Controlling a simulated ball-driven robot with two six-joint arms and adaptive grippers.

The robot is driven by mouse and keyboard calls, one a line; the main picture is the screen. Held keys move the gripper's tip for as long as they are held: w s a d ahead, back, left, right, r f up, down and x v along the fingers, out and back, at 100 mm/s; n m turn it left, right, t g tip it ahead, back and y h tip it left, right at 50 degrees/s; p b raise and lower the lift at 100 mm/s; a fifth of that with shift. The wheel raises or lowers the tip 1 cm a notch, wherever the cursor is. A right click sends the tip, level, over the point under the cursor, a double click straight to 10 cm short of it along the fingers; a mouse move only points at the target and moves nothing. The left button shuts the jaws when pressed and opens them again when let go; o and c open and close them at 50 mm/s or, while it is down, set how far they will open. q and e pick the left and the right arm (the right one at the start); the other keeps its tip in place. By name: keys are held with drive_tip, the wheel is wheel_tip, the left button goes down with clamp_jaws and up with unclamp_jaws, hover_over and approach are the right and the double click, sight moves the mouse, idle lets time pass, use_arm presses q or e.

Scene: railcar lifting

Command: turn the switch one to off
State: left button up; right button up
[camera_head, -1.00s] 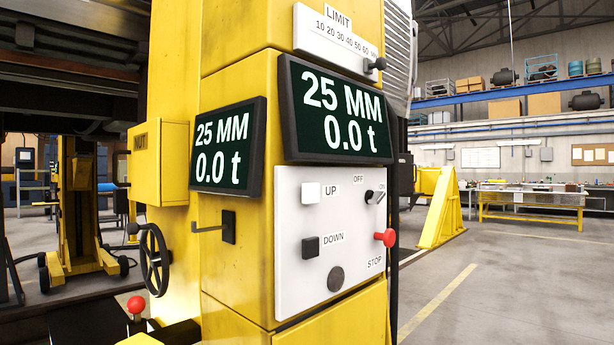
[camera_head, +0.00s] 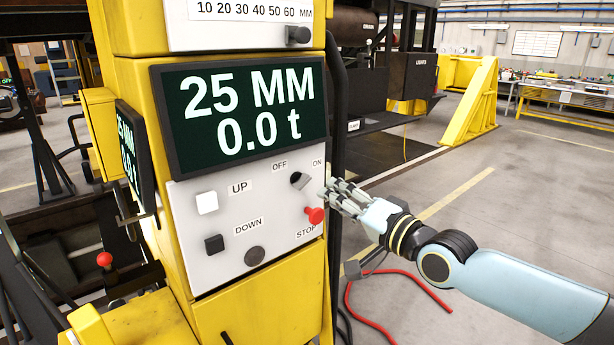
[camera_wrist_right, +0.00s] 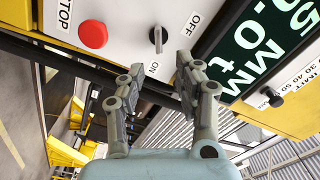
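The switch (camera_head: 299,181) is a small knob with a bar handle on the white control panel (camera_head: 270,212), between the OFF and ON labels. In the right wrist view the switch (camera_wrist_right: 158,38) shows clearly, and one end of its handle points toward the ON label. My right gripper (camera_head: 331,196) is just right of the panel's edge, close to the switch and apart from it. In the right wrist view its two fingers (camera_wrist_right: 160,82) are spread with nothing between them, and the switch lies beyond the gap. My left gripper is out of view.
A red STOP button (camera_head: 314,215) sits just below the switch. A white UP button (camera_head: 207,202) and black DOWN button (camera_head: 214,244) are on the left. The display (camera_head: 245,112) juts out above the panel. A red cable (camera_head: 400,271) lies on the floor.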

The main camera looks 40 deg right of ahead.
sight(307, 183)
drive_tip(key=w+b, duration=0.3)
drive_tip(key=w, duration=0.1)
drive_tip(key=w+b, duration=0.2)
drive_tip(key=w, duration=0.2)
drive_tip(key=shift+w+a+f+b, duration=0.2)
drive_tip(key=shift+b, duration=0.2)
drive_tip(key=shift+w, duration=0.35)
drive_tip(key=shift+r, duration=0.1)
drive_tip(key=shift+c, duration=0.3)
clamp_jaws()
